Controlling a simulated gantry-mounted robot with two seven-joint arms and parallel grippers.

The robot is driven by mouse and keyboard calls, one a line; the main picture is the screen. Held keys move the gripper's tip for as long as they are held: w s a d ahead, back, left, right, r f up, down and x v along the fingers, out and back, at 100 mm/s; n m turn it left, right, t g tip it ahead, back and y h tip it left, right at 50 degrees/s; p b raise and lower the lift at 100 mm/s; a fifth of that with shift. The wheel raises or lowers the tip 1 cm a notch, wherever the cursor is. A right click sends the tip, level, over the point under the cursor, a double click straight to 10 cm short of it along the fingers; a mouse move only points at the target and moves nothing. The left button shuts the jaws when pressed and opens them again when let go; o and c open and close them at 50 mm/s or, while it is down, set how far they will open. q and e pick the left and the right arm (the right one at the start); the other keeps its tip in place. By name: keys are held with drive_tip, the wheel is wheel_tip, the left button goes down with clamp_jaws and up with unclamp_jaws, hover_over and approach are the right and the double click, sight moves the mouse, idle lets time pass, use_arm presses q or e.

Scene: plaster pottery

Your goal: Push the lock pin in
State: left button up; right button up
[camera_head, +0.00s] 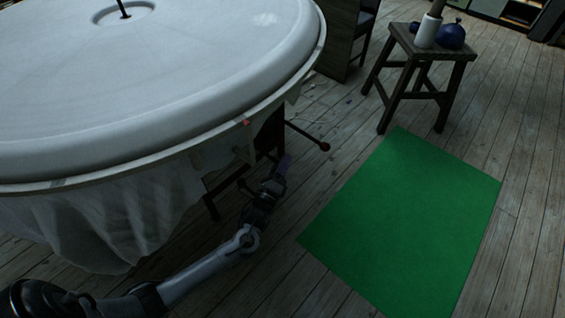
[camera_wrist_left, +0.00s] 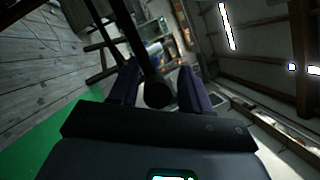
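A large round white tabletop (camera_head: 150,80) fills the left of the head view. My left gripper (camera_head: 284,162) is below the rim, just left of and below this rod. In the left wrist view its two fingers (camera_wrist_left: 157,88) stand apart. A dark rod with a rounded end (camera_wrist_left: 157,94) shows between them; I cannot tell if it touches them or if it is the lock pin. No part is clearly identifiable as the lock pin. My right gripper is not in view.
White cloth (camera_head: 110,225) hangs under the tabletop. A green mat (camera_head: 405,220) lies on the plank floor at right. A wooden stool (camera_head: 430,52) carries a white cylinder (camera_head: 427,32) and a blue pot (camera_head: 451,37). The floor between table and mat is mostly clear.

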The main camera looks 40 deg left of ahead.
use_arm(q)
drive_tip(key=p+v, duration=0.3)
drive_tip(key=v, duration=0.7)
drive_tip(key=shift+s+d, duration=0.15)
drive_tip(key=shift+s, duration=0.1)
